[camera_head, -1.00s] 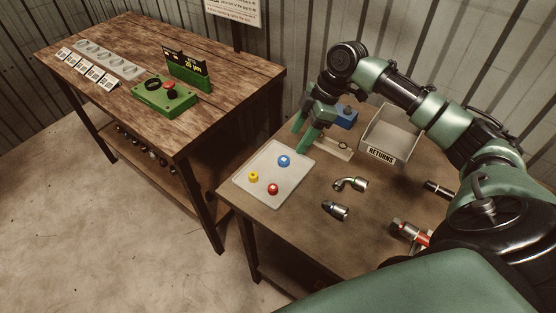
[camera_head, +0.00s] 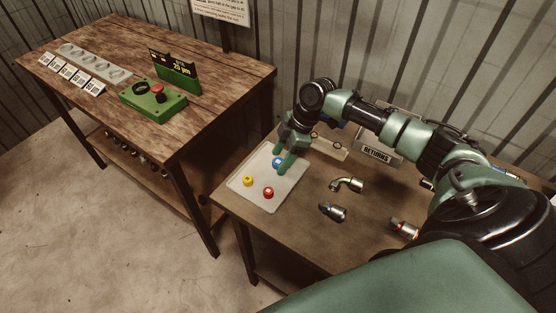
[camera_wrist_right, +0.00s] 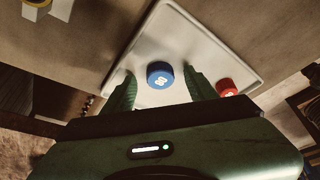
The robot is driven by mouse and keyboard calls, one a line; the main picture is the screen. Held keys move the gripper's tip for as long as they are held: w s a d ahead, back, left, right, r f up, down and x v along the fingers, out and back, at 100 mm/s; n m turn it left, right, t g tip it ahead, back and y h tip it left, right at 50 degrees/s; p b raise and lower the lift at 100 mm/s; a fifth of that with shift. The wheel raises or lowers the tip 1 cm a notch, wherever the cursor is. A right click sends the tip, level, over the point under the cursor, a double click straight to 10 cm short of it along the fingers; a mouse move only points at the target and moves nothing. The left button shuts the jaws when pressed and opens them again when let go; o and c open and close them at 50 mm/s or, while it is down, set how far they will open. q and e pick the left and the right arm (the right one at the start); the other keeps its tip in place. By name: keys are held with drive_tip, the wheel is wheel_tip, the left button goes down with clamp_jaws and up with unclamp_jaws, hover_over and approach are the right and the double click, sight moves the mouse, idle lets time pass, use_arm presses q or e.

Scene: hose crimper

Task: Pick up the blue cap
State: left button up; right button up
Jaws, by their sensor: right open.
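The blue cap (camera_head: 278,162) sits on the white tray (camera_head: 256,199), towards its far end. My right gripper (camera_head: 281,163) is open and low over the tray at the blue cap. In the right wrist view, the blue cap (camera_wrist_right: 160,75) stands between and slightly ahead of the two green fingertips (camera_wrist_right: 161,84), with a gap on each side. A red cap (camera_head: 268,192) and a yellow cap (camera_head: 247,181) also sit on the tray. The red cap (camera_wrist_right: 226,87) is just outside one finger in the wrist view. My left gripper is not in view.
Two metal hose fittings (camera_head: 346,185) (camera_head: 333,212) lie on the table right of the tray. A wooden bench (camera_head: 130,60) at left holds a green button box (camera_head: 153,99).

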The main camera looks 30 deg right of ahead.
drive_tip(key=shift+s, duration=0.1)
clamp_jaws()
wheel_tip(320, 180, up, 20)
drive_tip(key=b, duration=0.3)
idle(0.3)
